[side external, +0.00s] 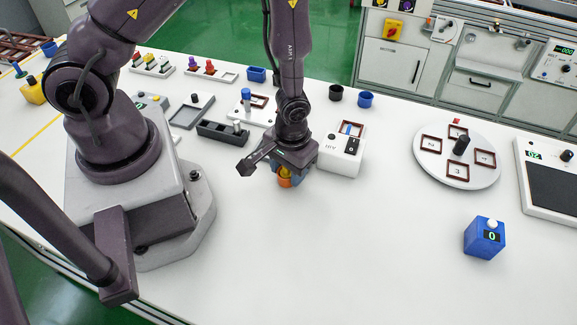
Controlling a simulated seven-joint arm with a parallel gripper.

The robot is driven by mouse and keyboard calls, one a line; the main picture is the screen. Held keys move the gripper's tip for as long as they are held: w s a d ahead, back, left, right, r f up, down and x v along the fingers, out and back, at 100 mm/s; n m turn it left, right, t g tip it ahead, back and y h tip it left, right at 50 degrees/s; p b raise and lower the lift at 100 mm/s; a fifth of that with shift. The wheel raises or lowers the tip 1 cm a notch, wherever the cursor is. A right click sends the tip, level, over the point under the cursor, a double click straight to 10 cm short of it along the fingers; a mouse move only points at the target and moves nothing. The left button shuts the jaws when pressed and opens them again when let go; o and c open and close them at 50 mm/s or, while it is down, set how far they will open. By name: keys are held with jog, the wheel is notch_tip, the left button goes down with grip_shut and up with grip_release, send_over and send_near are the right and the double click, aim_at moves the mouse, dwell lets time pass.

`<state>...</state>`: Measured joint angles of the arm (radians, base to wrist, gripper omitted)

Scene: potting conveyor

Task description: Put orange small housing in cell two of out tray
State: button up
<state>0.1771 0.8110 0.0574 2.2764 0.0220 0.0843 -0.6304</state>
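My gripper (286,174) points down at the middle of the table. An orange small housing (285,183) shows directly beneath it, low near the tabletop, with some yellow just above the orange. The hand covers most of the housing and the fingertips, so I cannot tell whether the fingers grip it or stand around it. I cannot make out a label that marks the out tray or its cell two.
A white box with a switch (340,155) stands just right of my gripper. A black long tray (215,133) lies to the left. A round white plate with brown frames (428,165) and a blue counter box (484,239) are at the right. The front middle table is clear.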

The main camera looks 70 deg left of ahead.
jog(key=o, duration=0.4)
jog(key=shift+c, duration=0.2)
jog(key=shift+a+r, duration=0.1)
jog(key=shift+r, duration=0.05)
notch_tip(320, 180, up, 26)
jog(key=s+m+t, duration=0.1)
jog(key=m+t, duration=0.1)
jog(key=t, duration=0.1)
jog(key=shift+s+a+m+h, duration=0.2)
jog(key=shift+a+m+h, duration=0.1)
jog(key=shift+a+h, duration=0.1)
jog(key=shift+o, duration=0.5)
jog(key=s+a+r+m+t, duration=0.1)
jog(key=s+r+m+t, duration=0.1)
jog(key=s+r, duration=0.4)
notch_tip(320, 180, up, 2)
jog(key=shift+s+a+m+t, duration=0.2)
jog(key=shift+a+m+t, duration=0.1)
jog(key=shift+m+t, duration=0.1)
